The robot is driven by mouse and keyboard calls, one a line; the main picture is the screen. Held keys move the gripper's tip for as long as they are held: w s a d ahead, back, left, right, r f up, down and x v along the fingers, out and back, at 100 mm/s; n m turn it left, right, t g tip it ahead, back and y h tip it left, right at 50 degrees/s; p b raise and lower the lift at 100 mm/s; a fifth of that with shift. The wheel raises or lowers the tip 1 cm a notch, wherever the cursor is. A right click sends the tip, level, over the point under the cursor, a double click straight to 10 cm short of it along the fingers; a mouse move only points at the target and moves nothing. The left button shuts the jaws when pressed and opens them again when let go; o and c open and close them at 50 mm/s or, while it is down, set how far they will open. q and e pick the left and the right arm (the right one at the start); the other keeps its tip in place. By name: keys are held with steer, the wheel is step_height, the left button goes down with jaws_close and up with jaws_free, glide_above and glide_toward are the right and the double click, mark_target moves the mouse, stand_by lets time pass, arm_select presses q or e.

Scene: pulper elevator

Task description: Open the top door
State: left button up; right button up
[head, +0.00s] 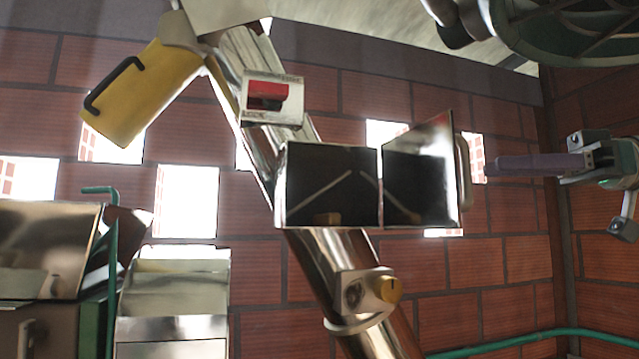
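A metal elevator tube (340,265) slants down across the middle of the view. A box-like opening (328,185) with a dark inside sits on it. A door (420,172) at the opening's right side stands swung open to the right, its dark inner face showing. A pale upright handle (463,172) is on the door's outer right edge. My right gripper (492,168) comes in from the right, its purple finger pointing left with the tip just right of the handle, seemingly apart from it. Its fingers overlap in side view, so their gap is hidden. My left gripper is out of view.
A yellow cover (145,95) with a black handle hangs at upper left. Metal cabinets (170,290) stand at lower left. Brick walls lie behind.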

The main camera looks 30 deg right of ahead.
steer(key=shift+p+v, duration=0.5)
steer(key=shift+v, duration=1.5)
